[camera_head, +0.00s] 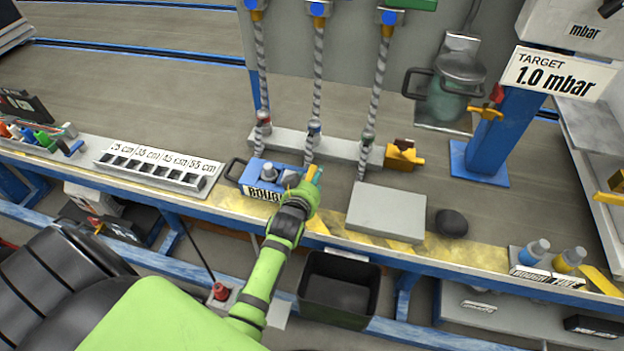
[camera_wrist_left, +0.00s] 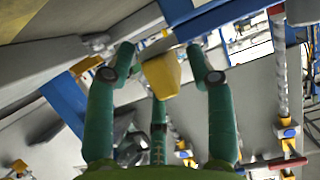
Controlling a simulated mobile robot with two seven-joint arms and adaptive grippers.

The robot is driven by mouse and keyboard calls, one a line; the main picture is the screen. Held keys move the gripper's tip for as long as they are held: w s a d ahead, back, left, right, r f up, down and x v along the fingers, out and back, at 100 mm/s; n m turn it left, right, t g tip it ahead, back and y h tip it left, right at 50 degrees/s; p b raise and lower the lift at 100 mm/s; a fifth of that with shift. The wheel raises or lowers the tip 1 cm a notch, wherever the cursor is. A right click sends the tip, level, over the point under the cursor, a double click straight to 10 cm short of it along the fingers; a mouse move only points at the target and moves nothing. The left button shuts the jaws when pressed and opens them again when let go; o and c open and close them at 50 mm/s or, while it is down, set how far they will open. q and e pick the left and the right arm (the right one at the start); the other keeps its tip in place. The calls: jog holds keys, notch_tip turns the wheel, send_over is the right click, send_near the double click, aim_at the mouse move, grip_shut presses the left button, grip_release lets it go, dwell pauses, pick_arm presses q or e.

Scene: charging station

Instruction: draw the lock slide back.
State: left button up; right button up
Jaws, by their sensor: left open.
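My left gripper (camera_head: 308,190) is at the right end of a blue block (camera_head: 262,172) with a white label and a black side handle, at the bench's front edge. In the left wrist view the gripper (camera_wrist_left: 160,58) is open, its green fingers apart on either side of a yellow block-shaped piece (camera_wrist_left: 162,76). I take this piece to be the lock slide; I cannot tell whether the fingers touch it. In the head view the gripper hides most of that spot, with only a bit of yellow beside it. My right gripper is not in view.
Hanging chains or cables (camera_head: 318,80) reach down to a grey bar (camera_head: 290,142) behind the blue block. A grey slab (camera_head: 387,212) and a dark round lump (camera_head: 452,223) lie to the right. A slotted rack (camera_head: 150,172) lies left. A black bin (camera_head: 340,288) is below the edge.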

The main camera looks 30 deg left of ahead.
pick_arm(q)
jog(key=shift+s, duration=0.1)
jog(key=v, duration=0.7)
jog(key=shift+r, duration=0.15)
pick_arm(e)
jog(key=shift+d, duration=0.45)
pick_arm(q)
jog(key=shift+s, duration=0.1)
